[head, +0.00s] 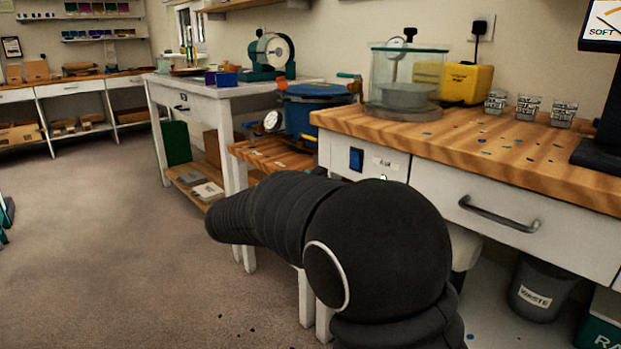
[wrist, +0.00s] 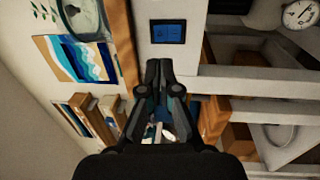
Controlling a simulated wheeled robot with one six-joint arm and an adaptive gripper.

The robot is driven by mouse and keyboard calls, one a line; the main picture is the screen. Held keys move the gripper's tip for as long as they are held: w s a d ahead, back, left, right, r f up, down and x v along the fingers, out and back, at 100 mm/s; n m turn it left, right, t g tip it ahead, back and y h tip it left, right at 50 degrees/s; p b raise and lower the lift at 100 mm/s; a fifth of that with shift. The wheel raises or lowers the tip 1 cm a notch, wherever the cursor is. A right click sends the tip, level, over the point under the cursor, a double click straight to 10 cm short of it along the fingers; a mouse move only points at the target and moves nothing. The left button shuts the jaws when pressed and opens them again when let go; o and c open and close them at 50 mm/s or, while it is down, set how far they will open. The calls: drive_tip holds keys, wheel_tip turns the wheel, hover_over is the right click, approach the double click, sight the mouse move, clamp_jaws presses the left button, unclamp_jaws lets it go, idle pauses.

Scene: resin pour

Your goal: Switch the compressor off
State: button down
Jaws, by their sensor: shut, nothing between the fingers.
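A dark blue switch (head: 356,158) sits on the white front panel below the wooden worktop, beside a small label that seems to read "AIR". The blue switch also shows in the wrist view (wrist: 167,32), in a dark frame just beyond my fingertips. My gripper (wrist: 165,66) is shut and empty, pointing toward the panel, with a visible gap in the picture between its tips and the switch. In the head view my black arm hides the gripper. The compressor body cannot be made out for certain. I cannot tell which way the switch is set.
A blue pot (head: 318,108) with a gauge (head: 272,121) stands left of the switch. The worktop (head: 460,143) bears a glass chamber (head: 405,78), a yellow pump (head: 468,84) and small cups. A drawer handle (head: 500,214) juts out at right. The floor (head: 110,235) at left is clear.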

sight(354, 156)
drive_tip(key=x, duration=0.9)
drive_tip(key=shift+w+d+r+p, duration=0.1)
drive_tip(key=shift+w+d+p, duration=0.1)
drive_tip(key=shift+d+p, duration=0.1)
drive_tip(key=shift+w+d+r, duration=0.1)
drive_tip(key=shift+w+d, duration=0.05)
drive_tip(key=shift+d, duration=0.05)
drive_tip(key=shift+a, duration=0.25)
drive_tip(key=r+v, duration=0.3)
drive_tip(key=v, duration=1)
drive_tip(key=shift+s+a+b, duration=0.25)
drive_tip(key=shift+s+b, duration=0.05)
drive_tip(key=shift+b, duration=0.15)
